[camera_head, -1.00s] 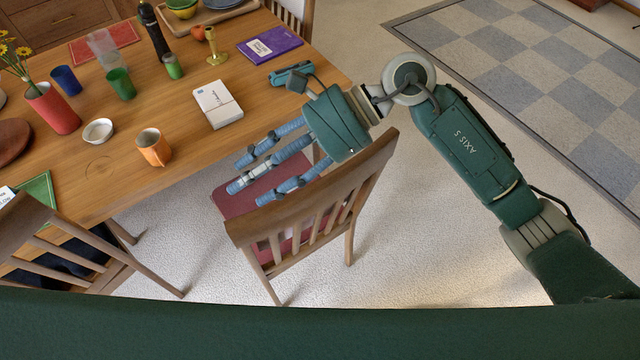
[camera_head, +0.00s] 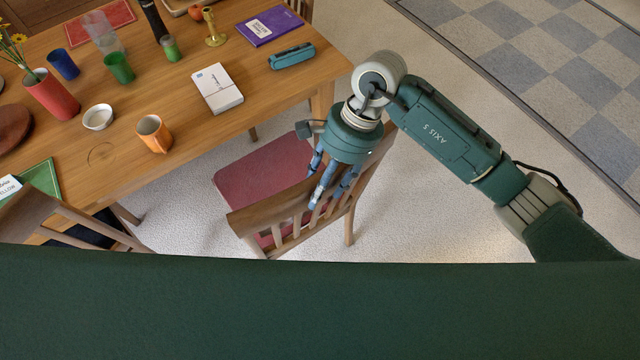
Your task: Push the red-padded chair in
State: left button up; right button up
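The red-padded chair (camera_head: 262,172) stands at the table's near edge. Its red seat faces the table and its wooden slatted back (camera_head: 285,209) is toward me. My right gripper (camera_head: 327,190) is at the right part of the chair's top rail, fingers pointing down and spread apart. The fingers cover part of the rail and slats; I cannot tell whether they touch the wood. My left gripper is not in view.
The wooden table (camera_head: 200,133) holds an orange mug (camera_head: 153,134), a white box (camera_head: 217,89), a teal case (camera_head: 292,56) and several other items. Another wooden chair (camera_head: 60,215) stands at the lower left. Carpet (camera_head: 440,215) is clear to the right of the chair.

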jog(key=shift+x, duration=1)
jog(key=shift+c, duration=0.3)
grip_shut()
